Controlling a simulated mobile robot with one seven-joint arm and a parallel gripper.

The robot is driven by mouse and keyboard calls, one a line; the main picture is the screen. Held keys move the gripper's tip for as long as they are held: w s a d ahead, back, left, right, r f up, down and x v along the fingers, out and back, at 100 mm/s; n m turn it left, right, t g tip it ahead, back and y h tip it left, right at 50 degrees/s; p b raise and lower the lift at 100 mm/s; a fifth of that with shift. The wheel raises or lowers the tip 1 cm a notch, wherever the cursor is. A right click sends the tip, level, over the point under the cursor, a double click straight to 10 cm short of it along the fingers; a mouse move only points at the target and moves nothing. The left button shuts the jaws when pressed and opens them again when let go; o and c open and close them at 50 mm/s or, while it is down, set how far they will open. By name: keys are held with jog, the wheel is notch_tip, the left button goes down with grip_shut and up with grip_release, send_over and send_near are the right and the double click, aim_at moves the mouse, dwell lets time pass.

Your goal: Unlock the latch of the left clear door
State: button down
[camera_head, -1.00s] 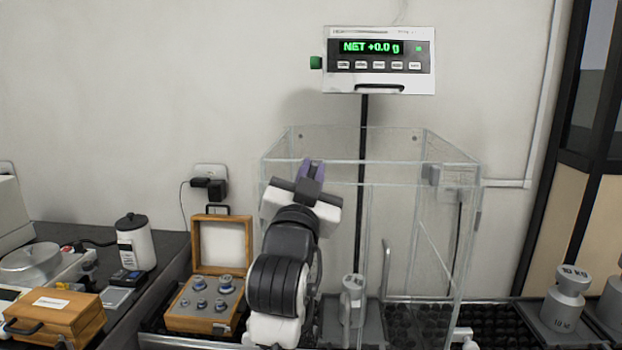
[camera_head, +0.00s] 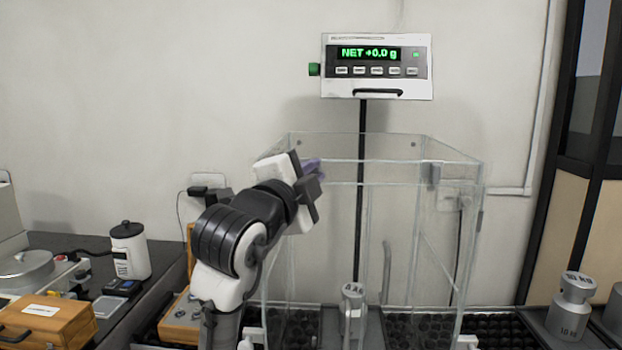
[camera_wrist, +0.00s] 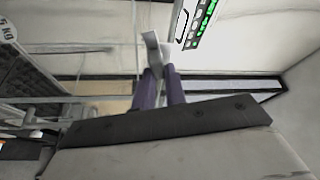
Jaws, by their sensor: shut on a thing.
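The clear enclosure (camera_head: 395,184) stands in the middle of the head view. Its left side, with the left clear door, is partly hidden behind my arm. My gripper (camera_head: 312,167) is at the upper left front of the enclosure, its purple fingers pointing right. In the wrist view my gripper (camera_wrist: 160,82) is shut on a small grey latch (camera_wrist: 152,48) between its fingertips. My gripper hides that latch in the head view. A similar grey latch (camera_head: 434,174) sits at the upper right of the enclosure.
The display (camera_head: 377,66) stands on a black post behind the enclosure and reads NET +0.0 g. A metal weight (camera_head: 352,297) is inside the enclosure. A wooden box (camera_head: 45,320) and a white bottle (camera_head: 130,250) stand at left. A 10 kg weight (camera_head: 570,305) stands at right.

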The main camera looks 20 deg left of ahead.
jog(key=m+g, duration=0.1)
jog(key=m, duration=0.2)
jog(key=shift+m, duration=0.4)
dwell(0.4)
jog(key=c, duration=1.4)
grip_release()
jog(key=shift+c, duration=0.2)
